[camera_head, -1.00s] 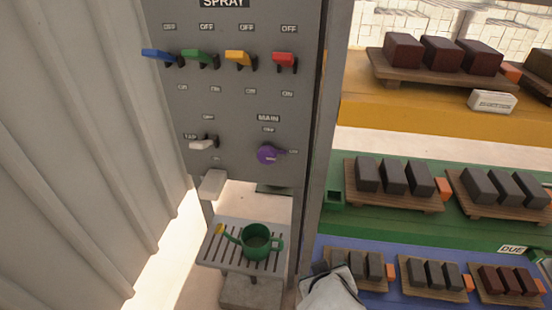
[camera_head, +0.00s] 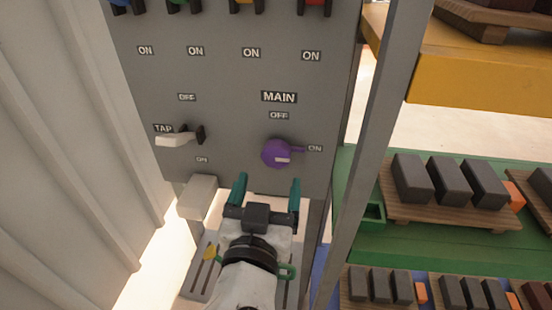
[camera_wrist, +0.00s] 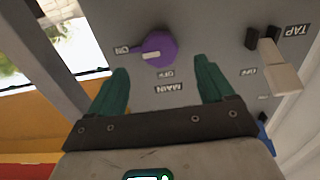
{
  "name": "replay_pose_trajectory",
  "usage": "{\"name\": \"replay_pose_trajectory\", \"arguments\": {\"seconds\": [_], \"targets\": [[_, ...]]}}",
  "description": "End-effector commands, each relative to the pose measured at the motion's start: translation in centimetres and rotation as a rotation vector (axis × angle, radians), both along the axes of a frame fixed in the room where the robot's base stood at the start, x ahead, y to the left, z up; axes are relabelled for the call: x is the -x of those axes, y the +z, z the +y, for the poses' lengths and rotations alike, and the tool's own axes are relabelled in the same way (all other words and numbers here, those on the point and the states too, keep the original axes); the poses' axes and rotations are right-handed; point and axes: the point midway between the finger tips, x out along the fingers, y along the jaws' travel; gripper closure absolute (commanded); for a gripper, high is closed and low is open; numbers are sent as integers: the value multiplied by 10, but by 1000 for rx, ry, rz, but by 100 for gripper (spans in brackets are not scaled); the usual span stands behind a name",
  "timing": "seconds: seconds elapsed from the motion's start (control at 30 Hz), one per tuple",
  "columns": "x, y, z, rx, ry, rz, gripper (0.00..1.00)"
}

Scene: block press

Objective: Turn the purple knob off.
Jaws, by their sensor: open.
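The purple knob (camera_head: 277,153) is on the grey panel (camera_head: 230,75) below the MAIN label, with OFF above it and ON to its right. Its pointer tab points right, toward ON. In the wrist view, where the panel appears upside down, the purple knob (camera_wrist: 155,49) lies beyond and between the fingertips, its tab toward the ON label at the left. My gripper (camera_head: 267,190) is open and empty, its two teal fingers just below the knob in the head view and apart from it. The fingers also show in the wrist view (camera_wrist: 162,78).
A white TAP lever (camera_head: 176,139) sits left of the knob. Coloured spray levers, including the red one (camera_head: 314,6), line the panel top. A grey post (camera_head: 375,150) and shelves with dark blocks (camera_head: 450,180) stand right.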

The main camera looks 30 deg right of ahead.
Motion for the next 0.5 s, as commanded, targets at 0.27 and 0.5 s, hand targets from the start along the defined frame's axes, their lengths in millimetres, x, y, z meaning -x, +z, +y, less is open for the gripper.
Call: {"name": "replay_pose_trajectory", "arguments": {"seconds": [0.27, 0.5], "targets": [[-40, 0, -30, 0, -2, 1, 18], [-58, 0, -42, 0, -1, 2, 18]]}}
